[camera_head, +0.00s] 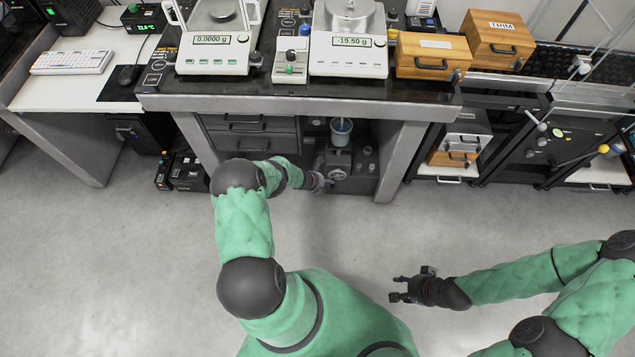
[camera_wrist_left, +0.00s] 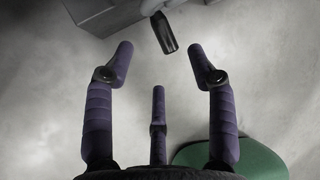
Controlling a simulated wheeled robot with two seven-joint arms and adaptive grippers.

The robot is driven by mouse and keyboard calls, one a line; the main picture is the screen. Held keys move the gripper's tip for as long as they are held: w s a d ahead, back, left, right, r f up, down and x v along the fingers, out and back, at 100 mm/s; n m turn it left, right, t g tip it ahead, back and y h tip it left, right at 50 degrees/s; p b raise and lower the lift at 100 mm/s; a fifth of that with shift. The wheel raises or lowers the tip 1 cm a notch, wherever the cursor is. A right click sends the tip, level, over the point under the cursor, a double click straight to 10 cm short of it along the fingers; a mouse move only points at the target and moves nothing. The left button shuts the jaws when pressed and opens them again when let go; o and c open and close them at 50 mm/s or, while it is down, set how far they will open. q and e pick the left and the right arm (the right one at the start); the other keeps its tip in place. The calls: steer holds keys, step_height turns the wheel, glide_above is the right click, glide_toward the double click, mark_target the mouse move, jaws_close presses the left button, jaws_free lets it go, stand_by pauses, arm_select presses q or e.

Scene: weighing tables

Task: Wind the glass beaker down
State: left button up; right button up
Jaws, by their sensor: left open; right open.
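The glass beaker (camera_head: 341,131), with bluish contents, stands upright under the middle table on a dark lifting stand (camera_head: 339,160). A round grey wheel-like part (camera_head: 337,173) is on the stand's front. My left gripper (camera_head: 325,182) is low at the stand's front, beside this part; its fingers are small in the head view. In the left wrist view the left gripper (camera_wrist_left: 160,55) is open and empty, and a dark cylindrical grip (camera_wrist_left: 164,33) lies just beyond and between its fingertips. My right gripper (camera_head: 402,286) is open and empty over the floor, far from the stand.
Drawers (camera_head: 252,137) are left of the stand and a grey table leg (camera_head: 402,160) is right. Two balances (camera_head: 213,66) (camera_head: 348,70) and wooden boxes (camera_head: 432,57) are on the tabletop above. The floor (camera_head: 150,260) in front is clear.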

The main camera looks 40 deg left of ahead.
arm_select(q)
steer(key=shift+v, duration=2.95)
